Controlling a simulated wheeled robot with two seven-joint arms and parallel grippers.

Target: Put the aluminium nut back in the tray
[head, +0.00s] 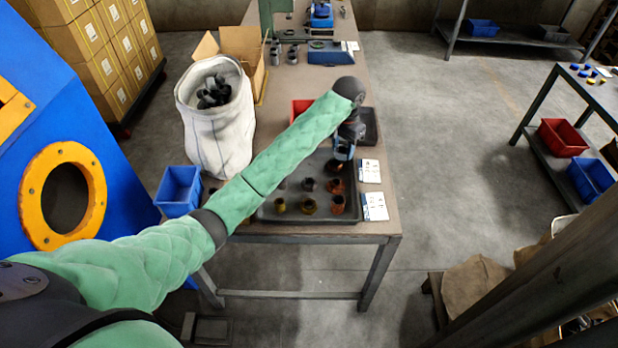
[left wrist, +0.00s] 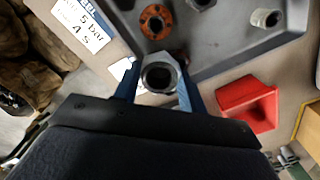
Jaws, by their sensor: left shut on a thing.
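My left gripper (head: 344,151) is shut on a grey metal hex nut, the aluminium nut (left wrist: 144,84). Its blue fingers grip the nut from both sides in the left wrist view, with the round hole facing the camera. In the head view the nut is too small to make out clearly. The dark grey tray (head: 285,220) lies on the table under my left arm; it also shows in the left wrist view (left wrist: 225,42). The held nut overlaps the tray's edge in the left wrist view; I cannot tell its height. My right gripper is not in view.
The tray holds several fittings, among them a rusty orange one (left wrist: 146,20) and a pale metal one (left wrist: 257,18). A red bin (left wrist: 248,103) stands beside the tray. White label cards (head: 374,206) lie right of it. A white sack (head: 215,130) and blue bin (head: 178,188) stand left.

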